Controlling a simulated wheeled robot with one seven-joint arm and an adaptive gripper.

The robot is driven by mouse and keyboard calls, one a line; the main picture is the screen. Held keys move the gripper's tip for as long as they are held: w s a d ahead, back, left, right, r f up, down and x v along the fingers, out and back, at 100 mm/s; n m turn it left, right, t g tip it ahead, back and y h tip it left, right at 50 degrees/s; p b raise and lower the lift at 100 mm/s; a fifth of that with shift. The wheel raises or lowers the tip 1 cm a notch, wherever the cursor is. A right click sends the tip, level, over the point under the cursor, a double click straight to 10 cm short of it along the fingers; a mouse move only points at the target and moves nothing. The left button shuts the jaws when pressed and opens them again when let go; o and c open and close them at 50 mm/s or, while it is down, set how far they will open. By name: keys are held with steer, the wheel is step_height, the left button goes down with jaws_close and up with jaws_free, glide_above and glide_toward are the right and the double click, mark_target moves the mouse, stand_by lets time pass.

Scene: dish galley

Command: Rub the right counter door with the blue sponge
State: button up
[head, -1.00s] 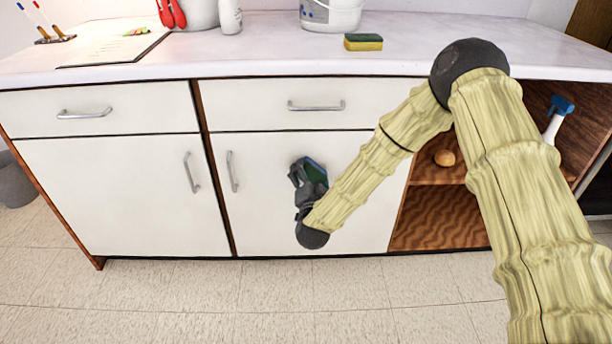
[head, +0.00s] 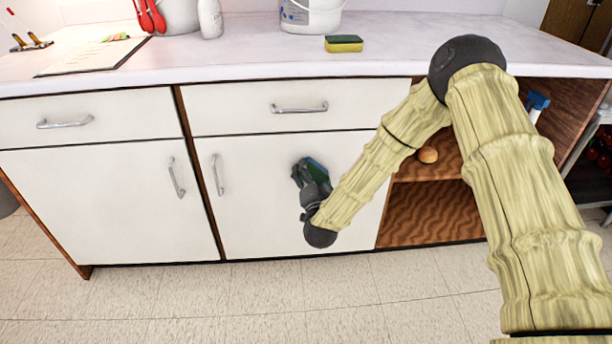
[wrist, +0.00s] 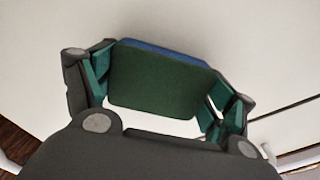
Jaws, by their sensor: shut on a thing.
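The right counter door (head: 255,200) is a white panel with a vertical silver handle (head: 217,174) at its left side. My gripper (head: 311,172) is in front of the door's upper right part. It is shut on the blue sponge (wrist: 160,82), which shows a dark green face and a blue edge in the wrist view. The sponge's far blue edge faces the white door surface (wrist: 240,45). I cannot tell whether it touches the door. In the head view the gripper and arm hide part of the door and most of the sponge.
A yellow and green sponge (head: 343,44) and a white bucket (head: 311,16) stand on the countertop (head: 230,56). Open wooden shelves (head: 430,215) lie right of the door, with a round brown item (head: 427,155) inside. The left door (head: 105,205) is closed. The floor in front is clear.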

mark_target(282, 172)
steer(key=shift+d+r, duration=0.1)
steer(key=shift+d, duration=0.75)
steer(key=shift+s+a+p, duration=0.2)
steer(key=shift+a+p, duration=0.15)
steer(key=shift+a, duration=1.55)
steer(key=shift+w+a, duration=0.15)
steer(key=shift+a, duration=1.55)
steer(key=shift+w+a, duration=0.15)
steer(key=shift+a, duration=1.55)
